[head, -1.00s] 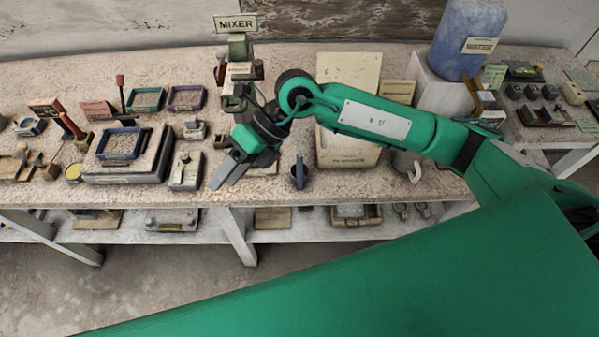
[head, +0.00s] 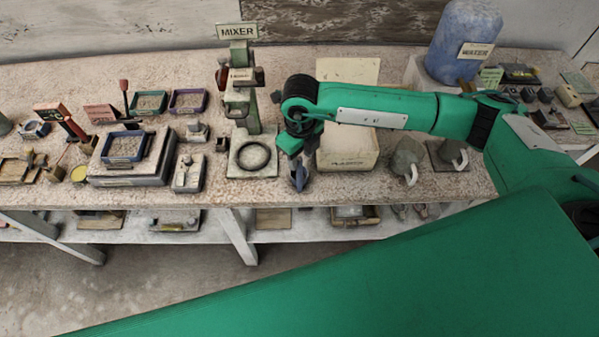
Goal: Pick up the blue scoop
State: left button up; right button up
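The blue scoop (head: 300,180) is small and dark blue. It is at the bench's front edge area, just left of the plaster box. My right gripper (head: 297,165) points down right over it and hides part of it. The fingers are small and dark here, so I cannot tell whether they are open or shut, or whether they touch the scoop. My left gripper is not in view.
The plaster box (head: 347,160) is close on the right. A scale (head: 128,178) with a blue tray (head: 124,147) is further left. Grey jugs (head: 407,158) stand right.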

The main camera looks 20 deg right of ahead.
aim_at(300, 170)
jog(key=shift+s+a+f+p, duration=0.1)
jog(key=shift+s+f+p, duration=0.05)
jog(key=shift+f+p, duration=0.9)
jog(key=shift+s+a+f+p, duration=0.15)
jog(key=shift+f+p, duration=0.45)
jog(key=shift+f, duration=1.25)
grip_shut()
